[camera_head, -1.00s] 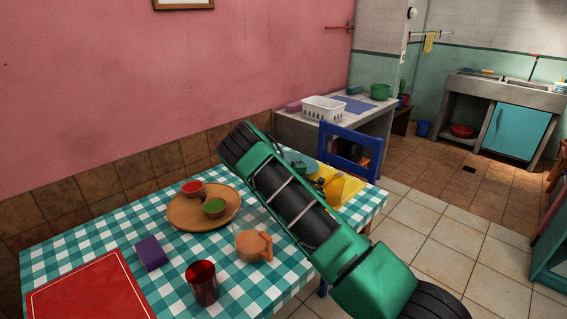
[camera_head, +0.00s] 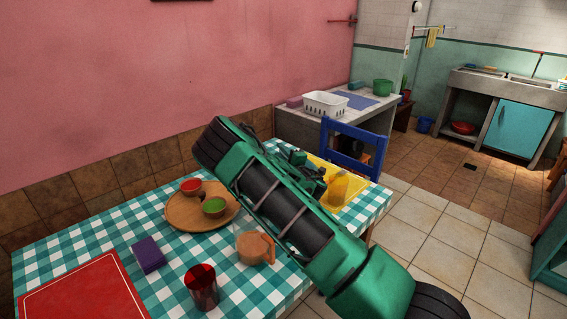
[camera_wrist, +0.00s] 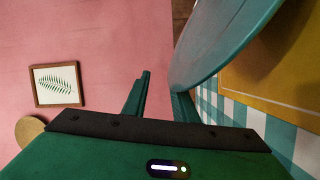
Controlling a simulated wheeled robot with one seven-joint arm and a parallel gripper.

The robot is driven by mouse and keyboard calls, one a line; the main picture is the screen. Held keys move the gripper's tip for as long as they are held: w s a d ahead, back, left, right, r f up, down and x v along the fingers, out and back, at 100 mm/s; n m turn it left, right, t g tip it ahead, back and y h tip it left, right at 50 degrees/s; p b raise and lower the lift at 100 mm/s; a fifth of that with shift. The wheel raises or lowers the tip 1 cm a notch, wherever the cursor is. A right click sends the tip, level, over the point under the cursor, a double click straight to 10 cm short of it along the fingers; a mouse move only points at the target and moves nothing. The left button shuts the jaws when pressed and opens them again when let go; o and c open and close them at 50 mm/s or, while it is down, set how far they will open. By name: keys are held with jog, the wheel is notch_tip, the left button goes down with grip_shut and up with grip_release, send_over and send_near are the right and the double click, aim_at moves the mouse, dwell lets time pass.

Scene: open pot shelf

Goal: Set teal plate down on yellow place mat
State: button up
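The teal plate (camera_wrist: 225,40) fills the upper middle of the wrist view, its rim close to my right-hand finger; I cannot tell whether they touch. It looks tilted against the table. The yellow place mat (camera_head: 352,196) lies at the table's far right end and also shows beyond the plate in the wrist view (camera_wrist: 275,85). My gripper (camera_wrist: 160,90) has its fingers apart, with pink wall visible in the gap. In the head view my gripper (camera_head: 312,174) is over the mat area, and my arm hides the plate.
A yellow object (camera_head: 340,186) stands on the mat beside my gripper. A round wooden board (camera_head: 185,216) with two bowls, an orange mug (camera_head: 252,247), a red cup (camera_head: 201,287) and a purple block (camera_head: 148,254) share the checked table. A blue chair (camera_head: 350,145) stands behind the mat.

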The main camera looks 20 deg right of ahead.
jog(key=s+a+r, duration=0.3)
jog(key=a+r, duration=0.3)
jog(key=a, duration=0.3)
jog(key=shift+s+a+r, duration=0.25)
jog(key=shift+s+r, duration=0.05)
jog(key=shift+s, duration=0.05)
jog(key=s+d+m+g+h, duration=0.25)
jog(key=d+m+h, duration=0.3)
jog(key=d, duration=0.45)
jog(key=s+d+f+m+g+h, duration=0.1)
jog(key=s+d+m+g, duration=0.4)
jog(key=s, duration=0.3)
jog(key=s+d+m+g+h, duration=0.1)
jog(key=s+d+m+g, duration=0.2)
jog(key=s+d+m, duration=0.45)
jog(key=s+a+r+m+g+y, duration=0.1)
jog(key=s+a, duration=0.3)
jog(key=s, duration=0.8)
jog(key=s+a+r+m+g+y, duration=0.1)
jog(key=s+a+g+y, duration=0.3)
jog(key=s, duration=0.8)
jog(key=s+a+r+m+g+y, duration=0.2)
jog(key=s+a, duration=0.3)
jog(key=s, duration=0.8)
jog(key=shift+a+r+g, duration=0.2)
jog(key=shift+r+g, duration=0.15)
jog(key=shift+r, duration=0.25)
